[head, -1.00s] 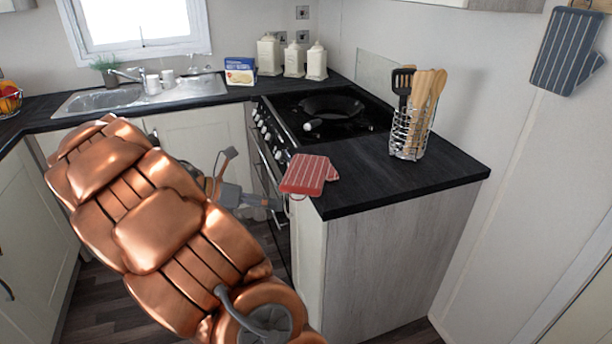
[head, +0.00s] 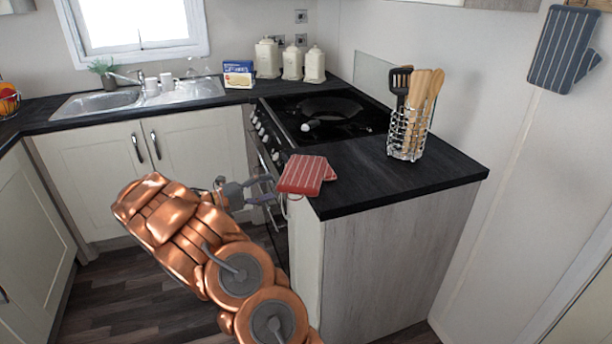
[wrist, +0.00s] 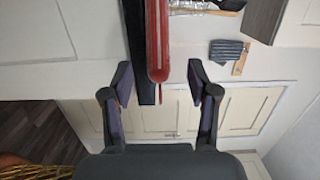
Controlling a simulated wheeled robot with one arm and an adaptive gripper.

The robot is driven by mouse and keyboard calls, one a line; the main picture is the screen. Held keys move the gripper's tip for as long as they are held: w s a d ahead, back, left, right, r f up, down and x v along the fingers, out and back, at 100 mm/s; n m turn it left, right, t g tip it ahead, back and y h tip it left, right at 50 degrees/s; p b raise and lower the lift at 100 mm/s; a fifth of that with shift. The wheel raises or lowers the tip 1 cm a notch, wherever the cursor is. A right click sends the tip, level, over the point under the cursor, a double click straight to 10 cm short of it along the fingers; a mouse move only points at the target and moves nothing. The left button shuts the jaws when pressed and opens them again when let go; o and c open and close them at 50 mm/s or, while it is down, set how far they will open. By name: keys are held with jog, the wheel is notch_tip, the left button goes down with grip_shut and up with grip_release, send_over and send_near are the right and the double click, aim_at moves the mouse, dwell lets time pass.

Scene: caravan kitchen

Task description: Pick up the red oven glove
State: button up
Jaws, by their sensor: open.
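The red oven glove (head: 303,176) has pale stripes and lies flat on the dark worktop at its front left corner, partly over the edge. My gripper (head: 272,190) is open and empty just left of the glove, with its fingers pointing at it. In the wrist view the glove (wrist: 158,45) shows edge-on as a red upright strip, against the dark worktop edge (wrist: 139,45). It lies ahead of my open gripper (wrist: 160,80), in line with the gap between the fingertips. I cannot tell if any finger touches it.
A wire holder with wooden utensils (head: 408,132) stands on the worktop to the right. The hob with a black pan (head: 333,106) is behind the glove. A grey striped glove (head: 563,50) hangs on the right wall. The floor at left is clear.

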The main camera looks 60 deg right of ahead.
aim_at(292, 182)
jog(key=shift+p+x, duration=0.6)
jog(key=shift+x, duration=3.65)
jog(key=shift+f, duration=0.2)
jog(key=shift+a, duration=0.1)
grip_shut()
